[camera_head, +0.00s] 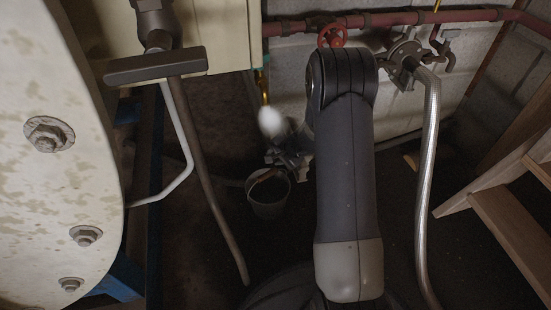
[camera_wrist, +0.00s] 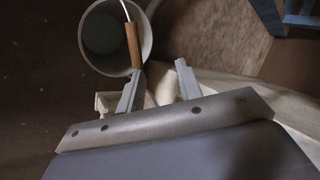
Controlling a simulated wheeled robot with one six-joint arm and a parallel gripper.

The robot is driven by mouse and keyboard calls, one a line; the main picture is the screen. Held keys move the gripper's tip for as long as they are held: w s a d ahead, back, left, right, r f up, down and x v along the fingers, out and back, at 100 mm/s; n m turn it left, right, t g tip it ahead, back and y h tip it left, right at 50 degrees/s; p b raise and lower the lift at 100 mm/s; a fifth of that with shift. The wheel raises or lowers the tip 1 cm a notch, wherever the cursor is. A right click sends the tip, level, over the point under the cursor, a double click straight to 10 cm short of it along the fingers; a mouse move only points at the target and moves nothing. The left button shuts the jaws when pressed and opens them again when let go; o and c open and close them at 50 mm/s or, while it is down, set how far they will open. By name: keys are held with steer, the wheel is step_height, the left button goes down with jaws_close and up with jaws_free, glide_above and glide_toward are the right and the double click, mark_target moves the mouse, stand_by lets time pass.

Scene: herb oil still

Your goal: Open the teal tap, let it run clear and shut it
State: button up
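A small teal part, possibly the teal tap (camera_head: 259,76), shows at the edge of the cream cabinet, beside a thin brass pipe (camera_head: 265,88). It is too small to tell whether it is open or shut. A white, blurred puff (camera_head: 271,122) hangs below the pipe. My gripper (camera_head: 283,156) is below the puff, partly hidden by my arm. In the wrist view its two fingers (camera_wrist: 160,80) are apart, with a pale blurred patch between them. A grey bucket (camera_head: 268,208) stands below it. The bucket's wooden handle grip (camera_wrist: 133,45) shows close to the left fingertip.
A red pipe (camera_head: 290,28) with a red handwheel (camera_head: 332,36) runs along the block wall. A braided hose (camera_head: 429,150) hangs from a metal valve (camera_head: 404,58) at right. Wooden steps (camera_head: 510,225) stand at right. A large bolted cream panel (camera_head: 55,190) fills the left.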

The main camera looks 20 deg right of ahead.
steer(key=shift+r, duration=0.15)
steer(key=shift+c, duration=0.8)
steer(key=d+r+y+p, duration=0.1)
steer(key=r+p, duration=0.1)
steer(key=r, duration=0.2)
steer(key=s+r+t+y+p, duration=0.1)
steer(key=r+p, duration=0.2)
steer(key=r, duration=0.1)
steer(key=d+r+t+y+p, duration=0.1)
steer(key=r+p, duration=0.1)
steer(key=r, duration=0.2)
steer(key=shift+s+d+r+y+p, duration=0.1)
steer(key=shift+s+d+y+p, duration=0.2)
steer(key=shift+y+p, duration=0.1)
jaws_close()
steer(key=t+y+p, duration=0.3)
steer(key=t+p, duration=0.3)
steer(key=t, duration=0.1)
glide_toward(266, 60)
steer(key=shift+m, duration=0.3)
steer(key=b+x, duration=0.1)
steer(key=x, duration=0.5)
steer(key=shift+w+a+r, duration=0.15)
steer(key=shift+w, duration=0.2)
